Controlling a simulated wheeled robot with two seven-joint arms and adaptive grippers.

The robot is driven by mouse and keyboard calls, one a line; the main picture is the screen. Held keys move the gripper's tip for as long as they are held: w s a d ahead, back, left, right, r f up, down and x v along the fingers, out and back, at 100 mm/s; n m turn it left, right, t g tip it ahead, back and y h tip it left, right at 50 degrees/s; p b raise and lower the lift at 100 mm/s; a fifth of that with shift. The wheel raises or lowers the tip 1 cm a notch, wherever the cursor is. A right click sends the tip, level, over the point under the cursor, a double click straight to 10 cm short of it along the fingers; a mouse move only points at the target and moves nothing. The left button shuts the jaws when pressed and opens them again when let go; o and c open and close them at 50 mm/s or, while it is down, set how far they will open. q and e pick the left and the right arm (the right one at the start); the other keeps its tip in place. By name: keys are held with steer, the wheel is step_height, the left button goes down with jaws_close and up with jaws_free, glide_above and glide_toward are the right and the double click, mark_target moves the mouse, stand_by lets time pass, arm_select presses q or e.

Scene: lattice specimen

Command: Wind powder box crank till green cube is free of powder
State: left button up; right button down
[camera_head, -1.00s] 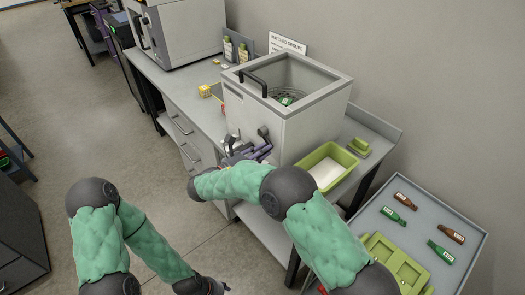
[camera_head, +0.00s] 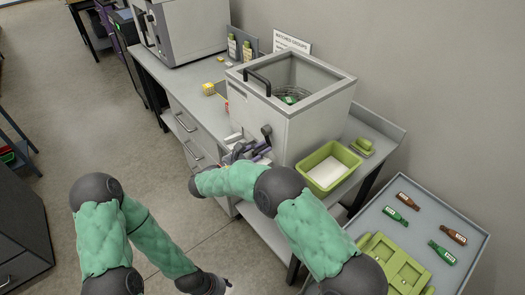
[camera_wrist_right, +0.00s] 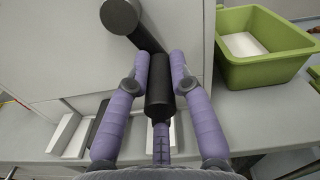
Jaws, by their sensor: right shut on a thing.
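The powder box (camera_head: 299,128) is a grey, open-topped box on the bench, with a dark bar handle on its rim. Inside it, the green cube (camera_head: 291,99) shows as a small green patch with a pale mark, in a dark wire-like holder. I cannot tell how much powder is on it. The black crank (camera_head: 266,131) is on the box's front side. My right gripper (camera_head: 257,153) is shut on the crank's black grip (camera_wrist_right: 160,94), its purple fingers on either side. My left gripper (camera_head: 216,286) hangs low over the floor; its fingers are too unclear to read.
A green tray (camera_head: 311,178) with white contents stands right of the box. A grey table (camera_head: 455,215) at the right holds several bottles and a green moulded holder (camera_head: 396,263). A grey appliance (camera_head: 186,30) and two bottles stand farther back.

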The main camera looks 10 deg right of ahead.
steer(key=shift+w+a+r+m, duration=0.1)
steer(key=shift+r+m, duration=0.05)
steer(key=shift+m, duration=0.15)
steer(key=c, duration=1.1)
jaws_free()
steer(key=v, duration=1.2)
